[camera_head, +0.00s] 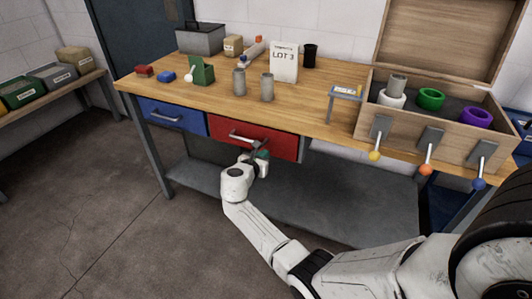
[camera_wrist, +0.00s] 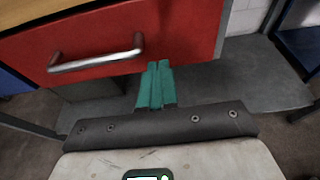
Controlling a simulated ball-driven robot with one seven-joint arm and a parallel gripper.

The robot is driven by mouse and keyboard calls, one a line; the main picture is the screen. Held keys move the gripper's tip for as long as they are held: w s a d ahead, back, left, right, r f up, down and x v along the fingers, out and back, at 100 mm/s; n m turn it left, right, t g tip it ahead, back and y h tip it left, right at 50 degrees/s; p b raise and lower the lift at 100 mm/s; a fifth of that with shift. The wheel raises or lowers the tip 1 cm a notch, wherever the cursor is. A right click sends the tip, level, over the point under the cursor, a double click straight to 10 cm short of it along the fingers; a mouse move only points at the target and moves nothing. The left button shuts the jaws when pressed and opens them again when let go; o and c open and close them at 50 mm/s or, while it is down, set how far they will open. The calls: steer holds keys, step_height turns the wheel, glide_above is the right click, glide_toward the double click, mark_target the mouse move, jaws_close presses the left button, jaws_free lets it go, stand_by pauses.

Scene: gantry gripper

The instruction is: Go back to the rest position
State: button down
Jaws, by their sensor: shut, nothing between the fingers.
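My gripper (camera_wrist: 157,84) has teal fingers that are shut together with nothing between them. In the head view my gripper (camera_head: 262,156) is in front of the red drawer (camera_head: 275,142), at the height of its lower edge. In the wrist view the drawer's metal handle (camera_wrist: 97,60) is to the left of the fingertips, and the fingers appear apart from it. The red drawer seems to stand out a little from the workbench (camera_head: 305,100). My white arm reaches in from the lower right of the head view.
A blue drawer (camera_head: 172,117) is left of the red one. A grey lower shelf (camera_head: 340,195) lies under the bench. On top are grey cylinders, a white LOT 3 sign (camera_head: 284,62) and an open wooden box (camera_head: 440,128) with levers. The floor (camera_head: 120,220) at the left is clear.

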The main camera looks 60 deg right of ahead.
steer(key=v, duration=0.7)
steer(key=shift+a, duration=0.3)
steer(key=s+a+f+m+y, duration=0.3)
steer(key=s+a+m+y, duration=0.4)
steer(key=a, duration=0.7)
steer(key=s+a+f+m+y+p, duration=0.1)
steer(key=s+a+f+m+y, duration=0.2)
steer(key=s+a+m+y, duration=0.4)
steer(key=s+a+m, duration=0.4)
steer(key=s+a, duration=0.4)
steer(key=shift+m, duration=0.4)
